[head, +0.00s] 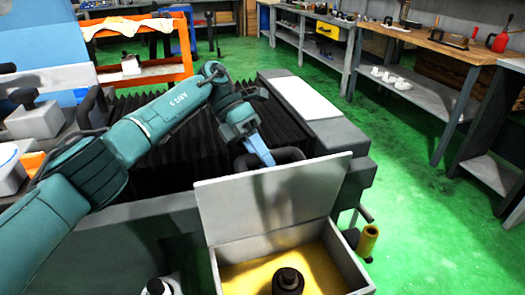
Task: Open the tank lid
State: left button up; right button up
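The tank (352,268) is a light grey open box at the bottom centre in the head view, with yellow contents inside. Its lid (225,212) is a flat grey panel standing raised, tilted up along the tank's far side. My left gripper (262,156) is behind the lid's upper edge, pointing down, with a blue finger showing. A dark curved part lies close to it, and I cannot tell whether they touch. The gap between the fingers cannot be made out. I see no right gripper.
A black cylindrical part (288,281) stands in the tank. The grinder's black bellows (170,140) and a pale plate (303,98) lie beyond. A yellow cylinder (367,241) is right of the tank. Workbenches (430,42) line the back right, with open green floor before them.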

pick_arm(q)
jog(key=shift+o, duration=1)
jog(key=shift+r, duration=0.15)
jog(key=shift+r, duration=0.25)
